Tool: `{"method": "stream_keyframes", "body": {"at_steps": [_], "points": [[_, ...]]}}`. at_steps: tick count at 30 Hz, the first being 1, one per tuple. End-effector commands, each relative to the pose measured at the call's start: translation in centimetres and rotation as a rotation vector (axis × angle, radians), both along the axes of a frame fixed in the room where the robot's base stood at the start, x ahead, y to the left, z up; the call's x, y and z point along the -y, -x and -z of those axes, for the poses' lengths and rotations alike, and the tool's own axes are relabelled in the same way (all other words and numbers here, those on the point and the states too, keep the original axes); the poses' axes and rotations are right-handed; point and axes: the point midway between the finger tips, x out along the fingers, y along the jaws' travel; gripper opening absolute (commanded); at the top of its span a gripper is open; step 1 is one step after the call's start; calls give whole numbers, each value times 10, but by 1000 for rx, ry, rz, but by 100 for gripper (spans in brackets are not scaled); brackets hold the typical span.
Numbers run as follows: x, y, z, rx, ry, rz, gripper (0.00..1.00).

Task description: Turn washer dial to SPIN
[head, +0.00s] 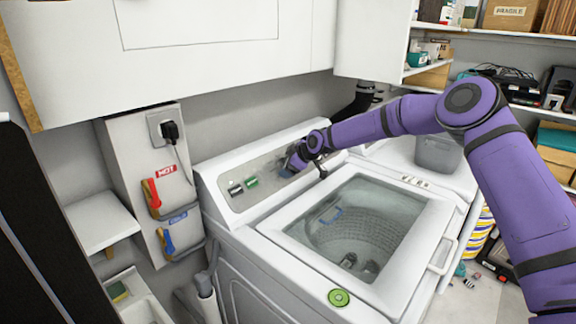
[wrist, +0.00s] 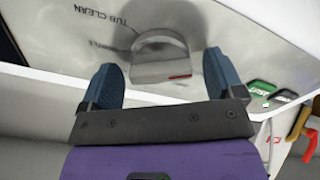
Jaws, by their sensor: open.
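The white washer (head: 220,215) stands in the middle of the head view, with a grey control panel along its back. The washer dial (wrist: 160,58) shows in the wrist view as a grey rounded knob with a small red mark. "TUB CLEAN" is printed beside it; another label is partly hidden, and I cannot read SPIN. My gripper (wrist: 160,85) is open, its two blue fingers on either side of the dial's near edge. I cannot tell whether they touch it. In the head view my gripper (head: 292,160) is at the panel and hides the dial.
Green and dark switches (head: 245,184) sit left of my gripper on the panel. The washer's glass lid (head: 355,225) lies below my arm. White cabinets (head: 200,50) hang above. A grey bin (head: 438,153) stands to the right. Red and blue valve handles (head: 152,195) are on the left wall box.

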Motion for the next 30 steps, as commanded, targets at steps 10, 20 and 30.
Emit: {"method": "stream_keyframes", "body": {"at_steps": [10,20,30], "points": [[38,28,-42,1,1,0,87],[58,45,-66,0,0,0,87],[59,46,-67,1,0,-1,87]]}}
